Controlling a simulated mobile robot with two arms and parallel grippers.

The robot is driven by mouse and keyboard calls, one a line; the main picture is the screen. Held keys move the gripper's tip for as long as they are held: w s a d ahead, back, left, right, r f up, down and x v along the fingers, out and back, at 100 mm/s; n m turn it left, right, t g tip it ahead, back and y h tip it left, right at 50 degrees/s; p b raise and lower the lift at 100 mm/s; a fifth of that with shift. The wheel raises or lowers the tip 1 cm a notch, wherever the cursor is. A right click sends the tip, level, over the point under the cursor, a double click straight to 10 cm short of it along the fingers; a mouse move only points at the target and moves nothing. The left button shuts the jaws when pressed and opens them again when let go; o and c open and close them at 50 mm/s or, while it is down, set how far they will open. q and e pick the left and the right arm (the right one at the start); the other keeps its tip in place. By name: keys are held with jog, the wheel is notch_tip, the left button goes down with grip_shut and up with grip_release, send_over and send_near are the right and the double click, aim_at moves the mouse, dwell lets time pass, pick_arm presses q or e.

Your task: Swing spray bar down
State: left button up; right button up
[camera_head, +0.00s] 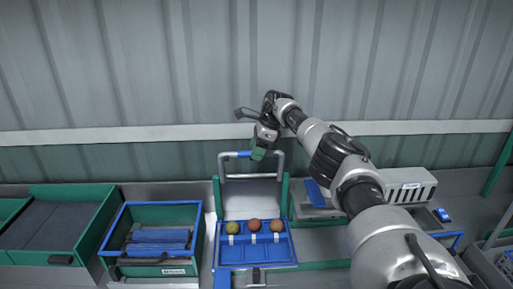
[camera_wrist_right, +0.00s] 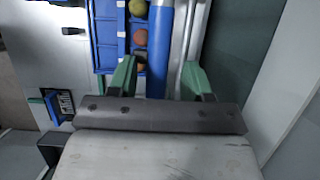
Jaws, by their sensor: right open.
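The spray bar (camera_head: 281,162) is a raised metal hoop standing behind the blue tray, with a blue sleeve (camera_head: 238,154) on its top rail. My right gripper (camera_head: 258,152) is at the right part of that top rail, its fingers pointing down. In the right wrist view the right gripper (camera_wrist_right: 160,78) is open, with green fingers apart. The blue sleeve (camera_wrist_right: 158,45) runs between the fingertips in that picture, nearer the left finger; I cannot tell whether they touch it. My left gripper is not in view.
A green crate with a blue rim (camera_head: 163,204) stands left, beside a green-sided dark bed (camera_head: 60,222). A grey slotted box (camera_head: 409,184) stands right. A corrugated wall (camera_head: 150,70) rises behind.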

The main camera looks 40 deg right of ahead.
jog(key=shift+s, duration=0.2)
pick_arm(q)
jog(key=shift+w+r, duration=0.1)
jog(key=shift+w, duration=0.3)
pick_arm(e)
jog(key=shift+c, duration=0.4)
grip_shut()
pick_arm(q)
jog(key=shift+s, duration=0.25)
pick_arm(e)
jog(key=shift+f, duration=0.1)
